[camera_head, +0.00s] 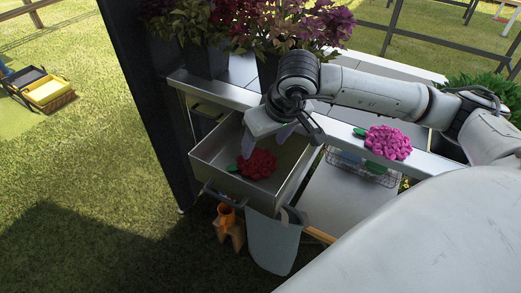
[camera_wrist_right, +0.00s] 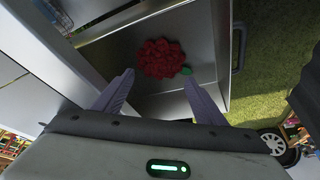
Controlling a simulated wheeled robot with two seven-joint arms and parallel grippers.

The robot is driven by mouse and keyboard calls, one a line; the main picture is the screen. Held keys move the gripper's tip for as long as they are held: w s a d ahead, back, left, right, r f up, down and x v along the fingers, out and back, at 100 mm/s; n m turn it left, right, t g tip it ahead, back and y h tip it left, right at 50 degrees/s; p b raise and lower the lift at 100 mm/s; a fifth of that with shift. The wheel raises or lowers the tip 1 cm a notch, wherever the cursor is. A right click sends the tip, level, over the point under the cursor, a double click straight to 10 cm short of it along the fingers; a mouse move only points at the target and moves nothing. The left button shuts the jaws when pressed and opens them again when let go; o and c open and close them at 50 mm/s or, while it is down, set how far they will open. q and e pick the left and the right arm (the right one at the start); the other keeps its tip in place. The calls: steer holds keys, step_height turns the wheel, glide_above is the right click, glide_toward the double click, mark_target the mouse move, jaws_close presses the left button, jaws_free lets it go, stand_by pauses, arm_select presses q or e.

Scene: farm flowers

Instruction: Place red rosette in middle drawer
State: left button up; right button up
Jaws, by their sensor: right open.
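The red rosette (camera_head: 258,164), dark red with a green leaf, lies on the floor of an open metal drawer (camera_head: 222,150) under the counter. It also shows in the right wrist view (camera_wrist_right: 160,58), apart from the fingers and ahead of them. My right gripper (camera_head: 265,150) is above the drawer, open and empty, with its fingertips (camera_wrist_right: 158,80) spread on either side of the view below the rosette. I cannot tell from these views which drawer of the stack this is. My left gripper is not in view.
A pink rosette (camera_head: 388,143) lies on the counter's front edge to the right. Potted purple flowers (camera_head: 205,55) stand on the counter behind my arm.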

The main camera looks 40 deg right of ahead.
steer(key=shift+v, duration=1.75)
